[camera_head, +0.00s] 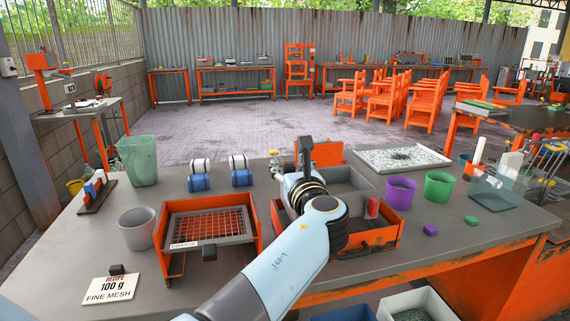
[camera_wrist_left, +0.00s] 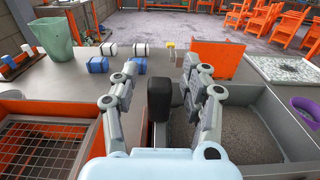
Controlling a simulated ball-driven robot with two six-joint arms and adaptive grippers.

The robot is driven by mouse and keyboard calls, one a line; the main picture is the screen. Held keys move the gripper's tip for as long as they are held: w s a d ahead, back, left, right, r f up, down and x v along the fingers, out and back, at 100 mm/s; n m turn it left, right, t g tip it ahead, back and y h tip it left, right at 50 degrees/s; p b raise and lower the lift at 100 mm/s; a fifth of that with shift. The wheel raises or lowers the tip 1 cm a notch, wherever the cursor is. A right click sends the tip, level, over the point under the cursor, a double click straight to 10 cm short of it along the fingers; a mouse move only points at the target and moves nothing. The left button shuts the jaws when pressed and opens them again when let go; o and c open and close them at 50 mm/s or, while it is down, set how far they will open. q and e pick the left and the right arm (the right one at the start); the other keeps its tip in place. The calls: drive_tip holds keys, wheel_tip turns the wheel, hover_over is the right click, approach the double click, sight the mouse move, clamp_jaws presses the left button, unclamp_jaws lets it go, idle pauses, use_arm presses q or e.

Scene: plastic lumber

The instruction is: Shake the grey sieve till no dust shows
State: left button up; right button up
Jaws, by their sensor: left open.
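A grey sieve (camera_head: 352,184) sits in an orange-sided box, partly hidden behind my left arm. In the left wrist view the grey sieve (camera_wrist_left: 240,110) has a grainy grey floor; I cannot tell mesh from dust. My left gripper (camera_head: 304,152) is over the sieve's left part. In the left wrist view my left gripper (camera_wrist_left: 165,72) is open, its fingers on either side of a black upright block (camera_wrist_left: 160,98), with gaps visible. A second, coarse sieve (camera_head: 208,226), with an orange mesh and a "COARSE" label, is to the left.
A grey cup (camera_head: 138,228) and green bin (camera_head: 139,160) stand left. Purple (camera_head: 400,191) and green (camera_head: 438,186) cups stand right. A speckled white tray (camera_head: 402,158) lies behind them. An orange panel (camera_wrist_left: 212,58) stands behind the sieve.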

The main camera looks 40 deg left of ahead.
use_arm(q)
drive_tip(key=shift+d+r, duration=0.1)
clamp_jaws()
idle(0.4)
